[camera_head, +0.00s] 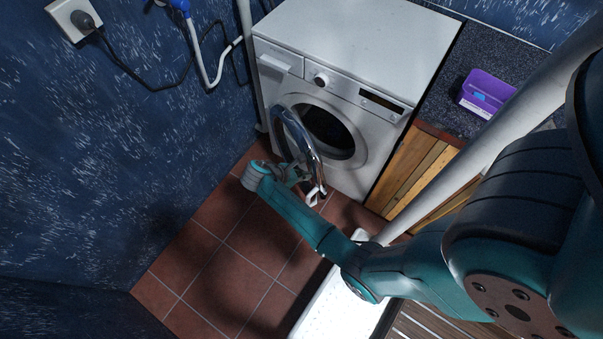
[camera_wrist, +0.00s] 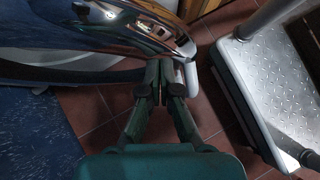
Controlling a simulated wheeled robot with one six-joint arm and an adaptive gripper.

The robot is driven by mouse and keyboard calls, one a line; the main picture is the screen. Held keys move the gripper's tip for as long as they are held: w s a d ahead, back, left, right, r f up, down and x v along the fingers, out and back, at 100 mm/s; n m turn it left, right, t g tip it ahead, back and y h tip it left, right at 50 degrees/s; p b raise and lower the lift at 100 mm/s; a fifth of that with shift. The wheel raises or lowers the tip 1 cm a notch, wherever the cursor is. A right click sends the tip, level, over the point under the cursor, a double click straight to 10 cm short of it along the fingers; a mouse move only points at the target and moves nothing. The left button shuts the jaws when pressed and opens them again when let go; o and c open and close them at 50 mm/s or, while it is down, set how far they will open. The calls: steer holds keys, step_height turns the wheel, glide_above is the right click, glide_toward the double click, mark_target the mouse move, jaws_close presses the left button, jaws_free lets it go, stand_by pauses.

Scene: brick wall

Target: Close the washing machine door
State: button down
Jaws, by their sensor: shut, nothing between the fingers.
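The washing machine (camera_head: 345,45) is white and stands against the back wall. Its round door (camera_head: 297,143) has a shiny chrome rim and stands open, swung out to the left of the dark drum opening (camera_head: 328,132). My gripper (camera_head: 308,172) is at the lower part of the open door, close to its rim. In the wrist view the chrome door rim (camera_wrist: 130,25) fills the upper left, with a pale handle-like part (camera_wrist: 190,75) beside the fingertips. My gripper (camera_wrist: 160,82) has its fingers together and holds nothing. I cannot tell whether it touches the door.
A wooden cabinet (camera_head: 408,165) with a dark speckled top stands right of the machine, with a purple box (camera_head: 485,92) on it. A blue wall (camera_head: 100,170) is close on the left.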

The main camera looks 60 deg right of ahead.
steer(key=shift+s, duration=0.1)
steer(key=s+d+n+t, duration=0.1)
steer(key=s+d+n, duration=0.1)
steer(key=d, duration=0.7)
steer(key=s+d+n+t+h, duration=0.1)
steer(key=s+d, duration=0.3)
steer(key=d, duration=0.6)
steer(key=shift+s+n+t, duration=0.4)
steer(key=shift+n+t, duration=0.3)
